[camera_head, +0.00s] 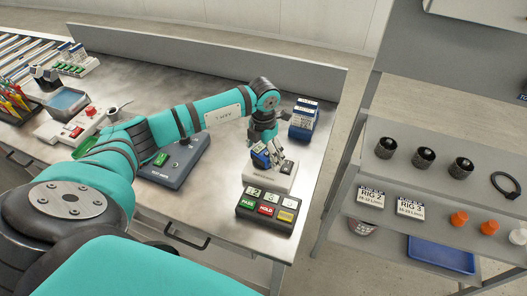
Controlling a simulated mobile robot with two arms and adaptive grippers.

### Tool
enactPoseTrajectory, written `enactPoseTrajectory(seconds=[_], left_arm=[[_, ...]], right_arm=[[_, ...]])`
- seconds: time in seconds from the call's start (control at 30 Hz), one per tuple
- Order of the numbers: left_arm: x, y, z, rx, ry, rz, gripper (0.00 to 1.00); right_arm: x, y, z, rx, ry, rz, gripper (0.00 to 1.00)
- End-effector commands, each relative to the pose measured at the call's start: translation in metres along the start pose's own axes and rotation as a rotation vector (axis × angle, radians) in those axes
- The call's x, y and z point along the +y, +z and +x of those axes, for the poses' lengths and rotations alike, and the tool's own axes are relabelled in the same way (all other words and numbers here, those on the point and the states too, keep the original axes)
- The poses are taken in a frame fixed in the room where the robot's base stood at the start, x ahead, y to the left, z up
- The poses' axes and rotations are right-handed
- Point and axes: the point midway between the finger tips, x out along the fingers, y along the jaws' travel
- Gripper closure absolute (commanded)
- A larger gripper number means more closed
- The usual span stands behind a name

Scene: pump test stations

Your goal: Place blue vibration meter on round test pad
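The blue vibration meter (260,158) is a small blue block, tilted, at the fingertips of my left gripper (270,151). The gripper points down and appears shut on the meter, just above and beside a white block-like stand (284,180) with a small dark part on top. I cannot tell if the meter touches the stand. The round test pad cannot be made out clearly; the gripper and meter cover part of the stand. My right gripper is not in view.
A button box (267,209) stands in front of the stand, and blue-and-white boxes (302,118) behind it. A dark control box (177,162) is left. Bare steel bench (219,176) lies between. A grey shelf rack (343,211) with black knobs is at right.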

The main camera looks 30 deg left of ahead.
Motion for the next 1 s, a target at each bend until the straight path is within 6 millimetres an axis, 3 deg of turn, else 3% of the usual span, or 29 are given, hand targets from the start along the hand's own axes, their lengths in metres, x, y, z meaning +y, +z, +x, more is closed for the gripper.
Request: enactPoseTrajectory(seconds=[0.37,0.8,1.0], left_arm=[[0.001,0.001,-0.011,-0.003,0.001,0.000,0.07],[0.000,0.001,-0.098,-0.006,0.001,0.000,0.07],[0.000,0.001,-0.119,-0.002,0.000,0.000,0.07]], right_arm=[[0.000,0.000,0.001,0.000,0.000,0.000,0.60],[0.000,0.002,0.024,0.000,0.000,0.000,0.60],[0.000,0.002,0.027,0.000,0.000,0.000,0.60]])
